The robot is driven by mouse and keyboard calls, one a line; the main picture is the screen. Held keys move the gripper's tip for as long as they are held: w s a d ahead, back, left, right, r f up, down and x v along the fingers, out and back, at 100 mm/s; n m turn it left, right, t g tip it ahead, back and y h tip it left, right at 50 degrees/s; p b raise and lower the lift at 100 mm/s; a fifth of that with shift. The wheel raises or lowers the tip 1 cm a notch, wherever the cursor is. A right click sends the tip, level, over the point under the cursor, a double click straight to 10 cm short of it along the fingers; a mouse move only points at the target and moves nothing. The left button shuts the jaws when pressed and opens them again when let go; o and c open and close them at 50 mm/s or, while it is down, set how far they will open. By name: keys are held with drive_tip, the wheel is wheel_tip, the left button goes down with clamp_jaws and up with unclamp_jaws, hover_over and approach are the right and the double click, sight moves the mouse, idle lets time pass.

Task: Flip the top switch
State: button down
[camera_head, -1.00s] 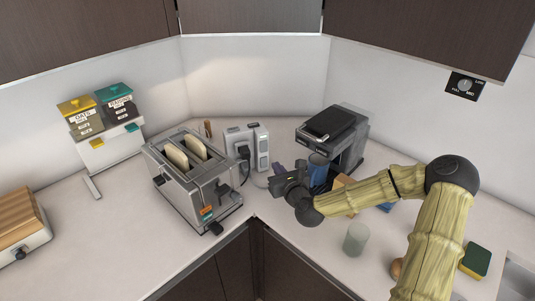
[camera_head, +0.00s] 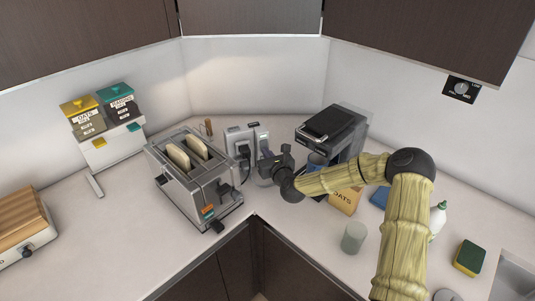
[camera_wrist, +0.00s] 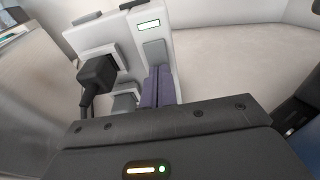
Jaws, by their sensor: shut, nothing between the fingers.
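A white outlet block (camera_head: 236,133) with a column of grey switches stands in the back corner of the counter. It fills the upper left of the wrist view (camera_wrist: 100,38). The uppermost grey switch (camera_wrist: 154,50) sits below a small lit label. My gripper (camera_head: 264,154) is at the block's right side, with its purple fingers (camera_wrist: 160,84) shut and empty. The fingertips overlap the switch column just below the top switch and hide what lies behind them. I cannot tell whether they touch it. A black plug (camera_wrist: 98,75) sits in a socket left of the fingers.
A toaster with bread (camera_head: 196,185) stands close on the left. A black coffee machine (camera_head: 335,130) stands on the right behind my arm.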

drive_tip(key=shift+f, duration=0.1)
drive_tip(key=shift+w+a+b, duration=0.1)
drive_tip(key=shift+w+b, duration=0.05)
drive_tip(key=shift+b, duration=0.6)
